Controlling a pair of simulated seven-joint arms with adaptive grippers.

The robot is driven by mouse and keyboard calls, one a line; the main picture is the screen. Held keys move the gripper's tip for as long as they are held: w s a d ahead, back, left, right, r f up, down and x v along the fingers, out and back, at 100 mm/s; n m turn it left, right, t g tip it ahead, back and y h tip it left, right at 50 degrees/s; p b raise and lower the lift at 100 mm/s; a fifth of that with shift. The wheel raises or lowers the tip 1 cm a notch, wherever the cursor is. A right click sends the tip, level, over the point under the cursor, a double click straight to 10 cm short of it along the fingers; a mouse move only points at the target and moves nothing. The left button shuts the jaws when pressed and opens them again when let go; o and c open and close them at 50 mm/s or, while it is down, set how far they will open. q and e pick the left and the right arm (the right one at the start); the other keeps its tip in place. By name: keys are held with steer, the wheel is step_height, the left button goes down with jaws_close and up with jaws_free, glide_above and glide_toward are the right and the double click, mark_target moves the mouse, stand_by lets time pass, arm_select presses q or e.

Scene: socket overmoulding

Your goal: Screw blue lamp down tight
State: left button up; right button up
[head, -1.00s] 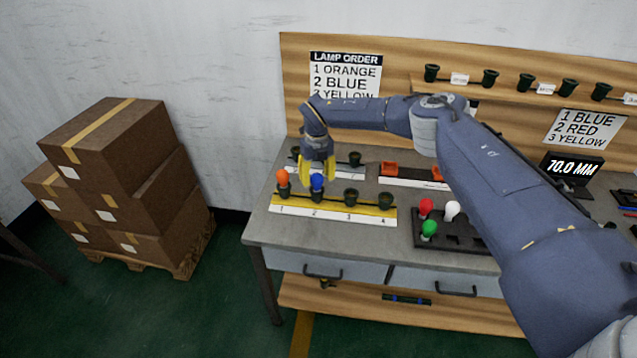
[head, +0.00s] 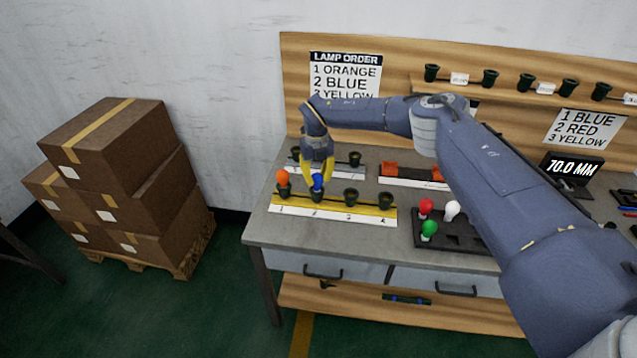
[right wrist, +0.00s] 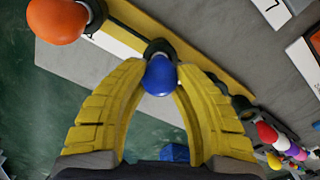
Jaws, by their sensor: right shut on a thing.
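The blue lamp (head: 317,183) stands upright in the socket (head: 317,197) at position 2 of the yellow rail (head: 372,208). My right gripper (head: 318,180) comes down from above with its yellow fingers around the blue lamp, shut on it. In the right wrist view the blue lamp (right wrist: 160,76) sits between the two fingertips, with the dark socket (right wrist: 158,47) just past it. The orange lamp (head: 283,177) is in the socket at position 1 and also shows in the right wrist view (right wrist: 56,20). My left gripper is not in view.
Sockets at positions 3 (head: 351,195) and 4 (head: 385,200) are empty. A dark tray (head: 455,240) holds red, white and green lamps to the right. The lamp order sign (head: 345,75) is behind. Orange parts (head: 390,168) lie on a rack behind the rail.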

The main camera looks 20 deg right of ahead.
steer(key=m, duration=0.4)
stand_by(0.4)
steer(key=shift+m, duration=0.5)
steer(key=o, duration=0.5)
steer(key=shift+m, duration=0.5)
steer(key=o, duration=0.6)
steer(key=shift+c, duration=0.2)
